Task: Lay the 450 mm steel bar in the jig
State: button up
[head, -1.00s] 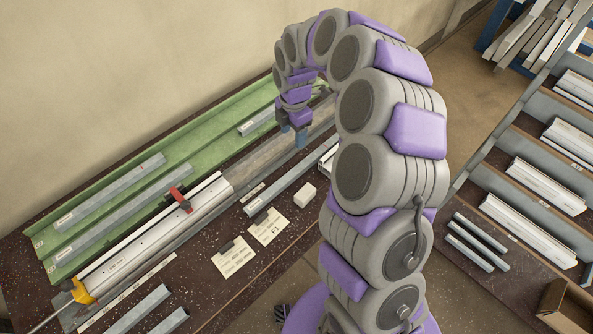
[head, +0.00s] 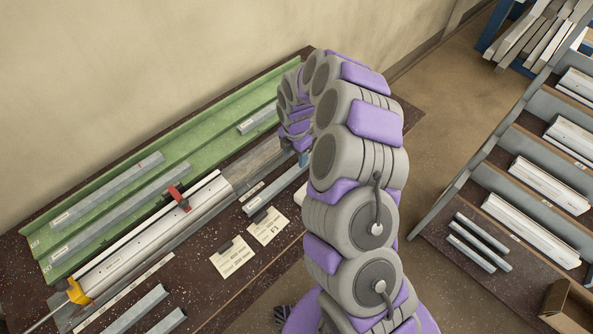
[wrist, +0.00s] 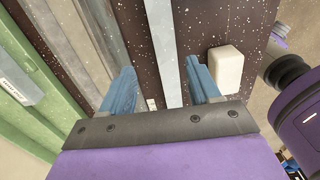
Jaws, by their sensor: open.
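A grey steel bar (head: 272,192) lies on the dark speckled bench in front of the jig (head: 240,172). In the wrist view the bar (wrist: 163,45) runs between the two blue fingers of my gripper (wrist: 165,92). My gripper is open above the bar, with a gap on both sides. In the head view only a blue fingertip (head: 303,157) shows; my arm hides the rest and the bar's far end. The jig holds a long pale profile (head: 150,240), with a red clamp (head: 179,199) and a yellow clamp (head: 79,291) on it. The bar's length marking is unreadable.
A green tray (head: 60,222) with several grey bars lies behind the jig. A white block (wrist: 225,70) sits right of my gripper. Two paper cards (head: 232,257) and short bars lie at the front. A rack (head: 500,150) of profiles stands at right.

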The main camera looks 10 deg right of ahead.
aim_at(297, 168)
jog(key=shift+s+d+f+b, duration=0.15)
jog(key=shift+f+b, duration=0.1)
jog(key=shift+f, duration=1.2)
jog(key=shift+s+f+b, duration=0.15)
jog(key=shift+f+b, duration=0.1)
jog(key=shift+f, duration=1.2)
jog(key=shift+c, duration=0.4)
grip_shut()
